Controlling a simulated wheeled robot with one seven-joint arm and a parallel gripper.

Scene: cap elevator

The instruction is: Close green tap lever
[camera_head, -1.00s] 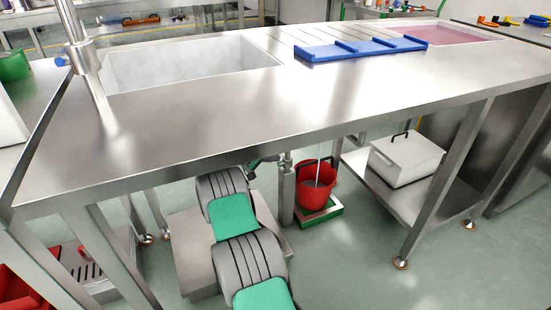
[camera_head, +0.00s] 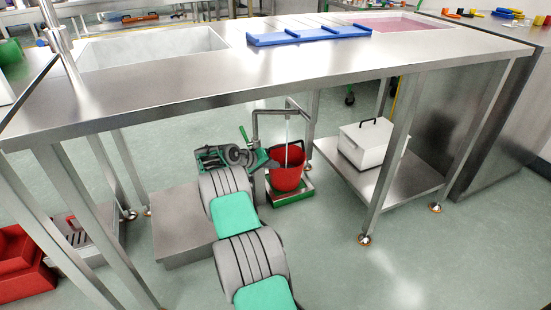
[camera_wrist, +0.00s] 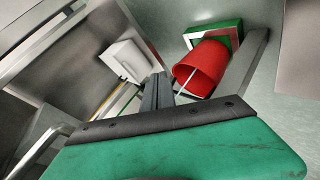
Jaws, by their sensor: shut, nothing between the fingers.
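The green tap lever (camera_head: 244,133) stands tilted, upper end to the left, on the metal tap (camera_head: 268,112) under the table. A thin pale stream of water (camera_head: 287,155) runs from the spout into the red bucket (camera_head: 288,176). My gripper (camera_head: 272,163) is low by the tap post, below and right of the lever. In the wrist view my gripper (camera_wrist: 157,92) shows its dark fingers shut and empty, pointing toward the red bucket (camera_wrist: 200,68) and the stream. I cannot make out the lever in the wrist view.
The bucket stands on a green-edged base (camera_head: 292,194). The steel table top (camera_head: 230,75) is above my arm, with legs around it. A white box (camera_head: 372,142) sits on the lower shelf (camera_head: 385,180) to the right. A low metal block (camera_head: 180,225) is left of my arm.

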